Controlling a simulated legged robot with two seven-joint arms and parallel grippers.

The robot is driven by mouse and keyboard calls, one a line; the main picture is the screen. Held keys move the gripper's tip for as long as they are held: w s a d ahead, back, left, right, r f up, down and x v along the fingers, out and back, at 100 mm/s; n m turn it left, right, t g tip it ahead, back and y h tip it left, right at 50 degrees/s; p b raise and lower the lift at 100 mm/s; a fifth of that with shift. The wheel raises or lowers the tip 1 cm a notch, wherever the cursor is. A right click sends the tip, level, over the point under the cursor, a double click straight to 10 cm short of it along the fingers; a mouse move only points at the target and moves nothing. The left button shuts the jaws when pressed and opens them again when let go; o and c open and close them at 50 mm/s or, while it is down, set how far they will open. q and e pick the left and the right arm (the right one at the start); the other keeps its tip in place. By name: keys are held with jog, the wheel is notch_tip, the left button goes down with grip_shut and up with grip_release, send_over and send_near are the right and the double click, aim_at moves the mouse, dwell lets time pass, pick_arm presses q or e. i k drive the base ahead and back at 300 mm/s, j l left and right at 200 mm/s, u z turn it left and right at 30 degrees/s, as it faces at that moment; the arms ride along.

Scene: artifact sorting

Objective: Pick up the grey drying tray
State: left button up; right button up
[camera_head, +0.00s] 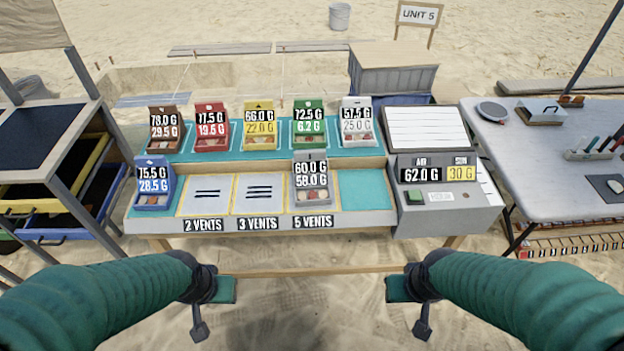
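The grey drying tray (312,196) stands upright in the front row of the stand, above the "5 VENTS" label. Its raised back panel reads 60.0 G and 58.0 G, and small reddish and pale pieces lie in it. My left gripper (211,303) hangs in front of the stand at lower left, apart from every tray. My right gripper (410,303) hangs at lower right, also apart from the grey tray. Neither gripper visibly holds anything, and their finger gaps are unclear from this angle.
Brown, red, yellow, green and white trays line the back shelf (276,151). A blue tray (154,190) stands at front left. The "2 VENTS" (207,194) and "3 VENTS" (259,193) slots are empty. A grey scale box (447,212) sits right of the front row. Side tables flank the stand.

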aim_at(310, 168)
jog(key=i+l+u, duration=0.2)
jog(key=i, duration=0.25)
jog(key=i+u, duration=0.2)
jog(key=i, duration=0.25)
jog(key=i+l+u, duration=0.2)
jog(key=i, duration=0.2)
